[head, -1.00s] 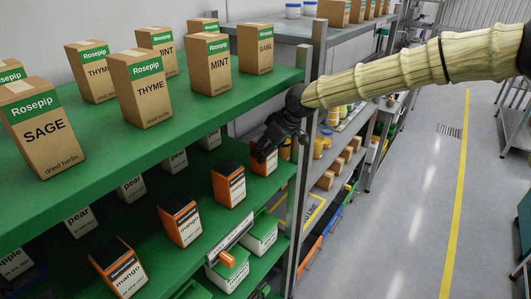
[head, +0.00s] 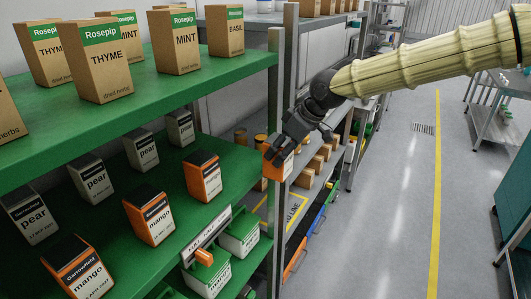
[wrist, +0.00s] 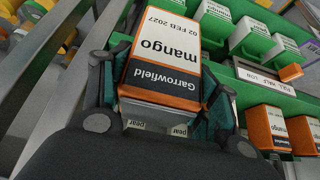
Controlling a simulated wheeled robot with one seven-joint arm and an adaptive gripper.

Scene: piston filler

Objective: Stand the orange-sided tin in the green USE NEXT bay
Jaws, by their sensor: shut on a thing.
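My gripper (head: 288,142) is shut on an orange-sided Garrowfield mango tin (head: 281,165). It holds the tin in the air by the right end of the green shelf unit, near the post. In the wrist view the tin (wrist: 164,58) sits between the two fingers (wrist: 160,105), its white label reading mango, 02 FEB 2027. More orange-sided mango tins, such as one (head: 203,177) at the row's right, stand on the middle green shelf (head: 165,240). I cannot make out a bay marked USE NEXT.
Pear tins (head: 91,179) stand behind the mango tins. Herb boxes (head: 104,62) fill the top shelf (head: 200,97). White and green bins (head: 240,233) sit below, by a label strip (head: 207,236). The metal post (head: 275,180) is close to my gripper. The aisle floor (head: 385,220) is clear.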

